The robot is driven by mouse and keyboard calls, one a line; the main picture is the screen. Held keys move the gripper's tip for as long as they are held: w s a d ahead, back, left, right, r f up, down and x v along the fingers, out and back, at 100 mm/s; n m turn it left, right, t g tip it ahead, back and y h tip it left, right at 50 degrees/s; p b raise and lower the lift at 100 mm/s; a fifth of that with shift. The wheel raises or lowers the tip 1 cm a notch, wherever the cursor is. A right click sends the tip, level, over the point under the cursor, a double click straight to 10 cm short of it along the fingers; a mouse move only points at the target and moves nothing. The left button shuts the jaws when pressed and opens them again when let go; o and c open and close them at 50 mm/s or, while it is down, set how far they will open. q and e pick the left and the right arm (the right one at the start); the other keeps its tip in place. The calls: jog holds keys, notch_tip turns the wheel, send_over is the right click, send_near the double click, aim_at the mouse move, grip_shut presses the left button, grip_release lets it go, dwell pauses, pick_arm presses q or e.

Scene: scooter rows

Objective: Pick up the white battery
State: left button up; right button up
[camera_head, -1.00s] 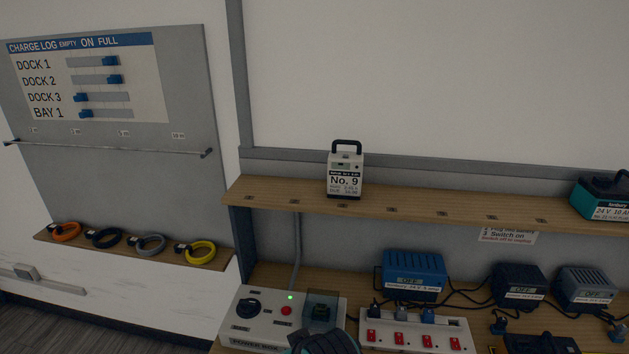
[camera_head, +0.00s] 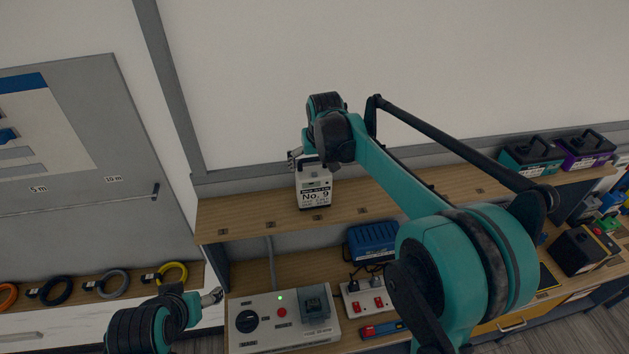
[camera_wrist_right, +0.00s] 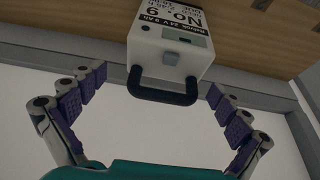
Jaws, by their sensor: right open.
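The white battery (camera_head: 313,193), marked No. 9, stands upright on the wooden shelf. Its top is partly hidden by my right gripper (camera_head: 306,160) and wrist. In the right wrist view the battery (camera_wrist_right: 172,45) shows at the top, with its black handle (camera_wrist_right: 163,97) towards me. My right gripper (camera_wrist_right: 158,86) is open there, one finger on each side of the handle, with gaps on both sides. My left gripper (camera_head: 212,297) is low at the left, near the white power box; its fingers are too small to read.
The wooden shelf (camera_head: 240,214) is clear beside the battery. Teal (camera_head: 532,152) and purple (camera_head: 586,146) batteries stand at its right. Below are a power box (camera_head: 262,333), a blue charger (camera_head: 372,238) and a power strip.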

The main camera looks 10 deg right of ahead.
aim_at(313, 193)
jog(key=x, duration=0.4)
jog(key=s+x, duration=0.1)
jog(key=x, duration=0.1)
jog(key=shift+w+a+f+p, duration=0.1)
jog(key=shift+a+f+p, duration=0.1)
jog(key=shift+a+p, duration=0.15)
jog(key=shift+w+f, duration=0.1)
jog(key=shift+f, duration=0.35)
jog(key=c, duration=1.5)
jog(key=shift+c, duration=1.1)
jog(key=shift+r, duration=0.15)
